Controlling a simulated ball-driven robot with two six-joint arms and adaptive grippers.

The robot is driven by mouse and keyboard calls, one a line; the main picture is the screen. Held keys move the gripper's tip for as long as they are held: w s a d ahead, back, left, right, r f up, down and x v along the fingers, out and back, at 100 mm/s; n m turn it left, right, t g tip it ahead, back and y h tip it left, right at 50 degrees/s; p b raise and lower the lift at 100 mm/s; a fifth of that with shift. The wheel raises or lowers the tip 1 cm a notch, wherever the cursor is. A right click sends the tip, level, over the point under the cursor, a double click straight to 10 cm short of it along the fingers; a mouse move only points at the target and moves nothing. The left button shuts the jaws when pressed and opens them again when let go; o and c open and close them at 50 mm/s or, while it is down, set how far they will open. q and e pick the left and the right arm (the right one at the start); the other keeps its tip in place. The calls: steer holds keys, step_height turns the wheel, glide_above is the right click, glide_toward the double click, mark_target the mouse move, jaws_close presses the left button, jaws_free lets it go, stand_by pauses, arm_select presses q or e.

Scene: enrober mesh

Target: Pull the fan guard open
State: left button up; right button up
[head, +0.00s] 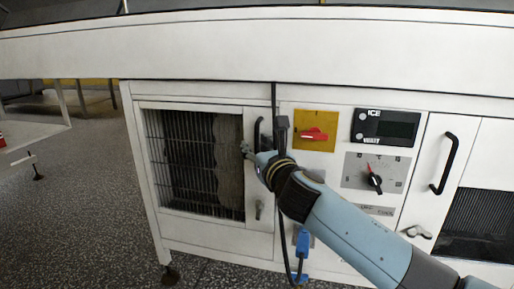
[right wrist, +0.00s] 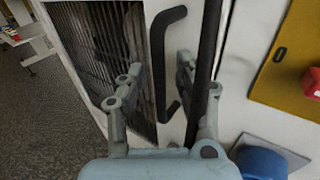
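The fan guard (head: 230,214) is a white-framed door with a dark wire grille, low on the left of the white cabinet. It appears flush with the cabinet front. Its upright black bar handle (head: 257,133) is on the right side of the frame; the handle also shows in the right wrist view (right wrist: 158,52). My right gripper (head: 248,151) is at the handle. In the right wrist view its fingers (right wrist: 157,78) are apart, one on each side of the handle, with gaps visible. The fingers are partly hidden in the head view. My left gripper is not in view.
A black cable (right wrist: 208,60) hangs close by the right finger. Right of the guard are a yellow switch plate (head: 316,122), a display (head: 386,128), a dial (head: 374,179) and another handled door (head: 445,163). The speckled floor (head: 85,200) at left is open.

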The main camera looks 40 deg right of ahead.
jaws_close()
steer(key=shift+a, duration=0.1)
stand_by(0.4)
